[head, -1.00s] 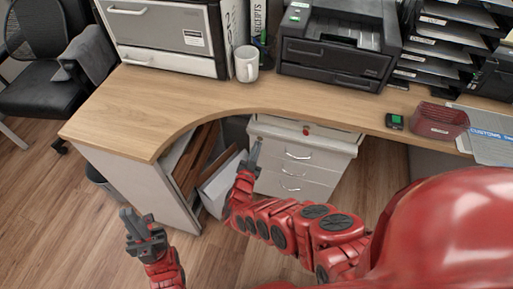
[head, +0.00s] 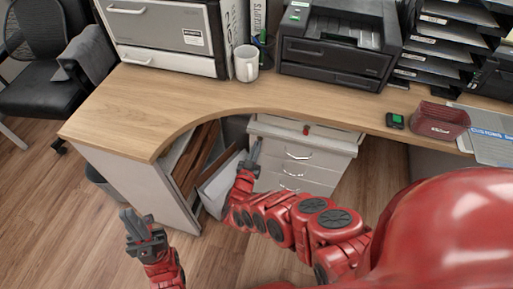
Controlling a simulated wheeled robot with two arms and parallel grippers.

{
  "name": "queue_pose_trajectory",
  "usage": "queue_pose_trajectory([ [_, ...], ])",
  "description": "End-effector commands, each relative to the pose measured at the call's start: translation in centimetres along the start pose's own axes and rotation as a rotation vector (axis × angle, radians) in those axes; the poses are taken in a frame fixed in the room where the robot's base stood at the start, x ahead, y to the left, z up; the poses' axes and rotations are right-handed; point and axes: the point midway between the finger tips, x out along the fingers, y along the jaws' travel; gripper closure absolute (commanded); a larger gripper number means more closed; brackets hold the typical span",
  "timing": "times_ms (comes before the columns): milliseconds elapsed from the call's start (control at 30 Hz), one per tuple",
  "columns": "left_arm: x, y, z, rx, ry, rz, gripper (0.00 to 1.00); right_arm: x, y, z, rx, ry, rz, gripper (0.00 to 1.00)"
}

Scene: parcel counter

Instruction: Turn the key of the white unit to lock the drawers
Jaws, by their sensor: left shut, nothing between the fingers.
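The white drawer unit (head: 322,160) stands under the desk, with several handled drawer fronts facing me. A small red key (head: 306,130) sits near the top edge of its front. My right gripper (head: 256,150) is at the unit's upper left corner, left of the key and apart from it. It is seen nearly edge-on, so its finger gap is not clear. The unit's lower left part is partly hidden by my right arm. My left gripper (head: 132,222) is shut and empty, low at the left over the floor, away from the unit.
The wooden desk top (head: 200,98) curves above the unit. Brown and white boards (head: 200,160) lean in the space left of it. A white mug (head: 246,64), a printer (head: 338,45) and a red mesh basket (head: 441,120) stand on the desk.

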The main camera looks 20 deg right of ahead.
Motion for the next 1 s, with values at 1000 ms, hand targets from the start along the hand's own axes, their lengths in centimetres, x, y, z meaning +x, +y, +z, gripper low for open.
queue_pose_trajectory([
  [1000, 2.0, -0.1, -0.3, 0.000, 0.000, 0.000, 1.00, -7.9, 0.1, 0.0, -0.002, -0.006, -0.002, 0.65],
])
